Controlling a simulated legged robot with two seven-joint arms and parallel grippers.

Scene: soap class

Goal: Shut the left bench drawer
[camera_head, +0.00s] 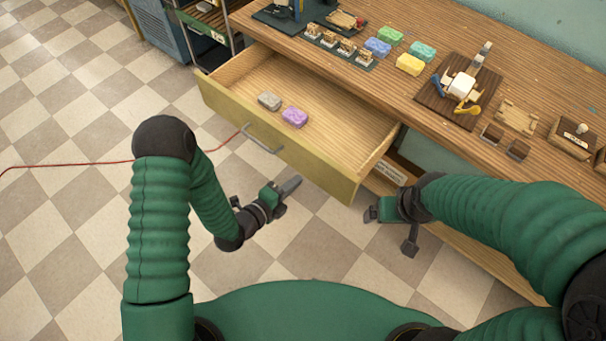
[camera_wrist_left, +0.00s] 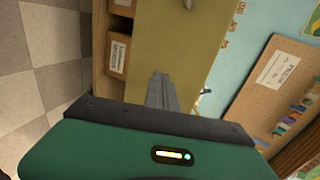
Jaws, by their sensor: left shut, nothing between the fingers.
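The left bench drawer (camera_head: 330,103) is pulled well out from the wooden bench (camera_head: 420,85). Its yellow-green front (camera_head: 285,148) carries a grey bar handle (camera_head: 262,142).
On the bench top are blue (camera_head: 377,47), green and yellow (camera_head: 410,64) soaps, a dark stamp rack (camera_head: 330,43) and a wooden board with a soap press (camera_head: 455,95). A metal shelf (camera_head: 205,30) stands left of the drawer. A red cable (camera_head: 70,164) crosses the tiled floor.

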